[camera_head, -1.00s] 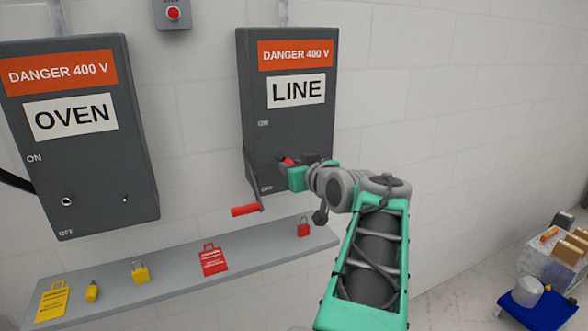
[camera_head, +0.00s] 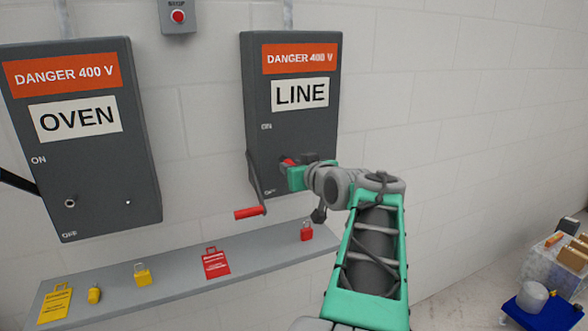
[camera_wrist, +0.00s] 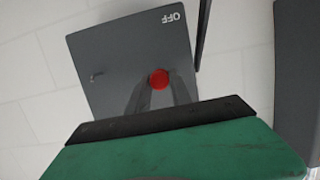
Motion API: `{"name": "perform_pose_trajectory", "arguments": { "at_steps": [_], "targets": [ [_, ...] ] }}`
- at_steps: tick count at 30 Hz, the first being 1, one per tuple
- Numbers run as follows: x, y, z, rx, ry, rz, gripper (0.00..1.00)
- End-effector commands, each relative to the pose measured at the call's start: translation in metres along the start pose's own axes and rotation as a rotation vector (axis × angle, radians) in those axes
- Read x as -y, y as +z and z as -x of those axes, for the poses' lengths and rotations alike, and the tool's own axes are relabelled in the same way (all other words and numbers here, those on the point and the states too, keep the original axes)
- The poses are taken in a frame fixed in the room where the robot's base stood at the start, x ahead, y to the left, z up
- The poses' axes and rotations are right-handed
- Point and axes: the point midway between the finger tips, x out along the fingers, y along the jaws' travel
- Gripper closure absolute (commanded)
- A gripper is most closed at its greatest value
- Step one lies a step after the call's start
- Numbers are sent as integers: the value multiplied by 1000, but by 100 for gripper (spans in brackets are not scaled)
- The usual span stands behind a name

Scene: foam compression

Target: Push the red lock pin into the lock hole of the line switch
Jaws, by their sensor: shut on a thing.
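The grey LINE switch box (camera_head: 290,128) hangs on the wall. Its lever with a red handle (camera_head: 249,212) points down at OFF. My gripper (camera_head: 294,163) is at the lower part of the box front, shut on the red lock pin (camera_head: 287,161). In the wrist view the round red end of the pin (camera_wrist: 159,79) shows between my two fingertips (camera_wrist: 159,90), in front of the box face. A small mark or fitting (camera_wrist: 97,77) shows on that face, apart from the pin. The lock hole is not clearly visible; whether the pin touches the box I cannot tell.
The OVEN switch box (camera_head: 85,170) hangs to the left. The shelf (camera_head: 185,285) below holds a red padlock (camera_head: 306,232), a red tag (camera_head: 215,263), a yellow padlock (camera_head: 142,275), a small yellow item (camera_head: 94,294) and a yellow tag (camera_head: 55,303). A blue cart (camera_head: 545,312) stands at the right.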

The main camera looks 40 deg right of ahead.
Motion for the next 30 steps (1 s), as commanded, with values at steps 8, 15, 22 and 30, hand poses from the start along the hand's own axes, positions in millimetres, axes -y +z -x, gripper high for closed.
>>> {"name": "perform_pose_trajectory", "arguments": {
  "at_steps": [8,15,22,30],
  "targets": [
    [0,-1,-3,0,0,0,64],
    [0,-1,-3,0,0,0,49],
    [0,0,-3,0,0,0,49],
    [0,0,-1,0,0,0,49]
  ]
}}
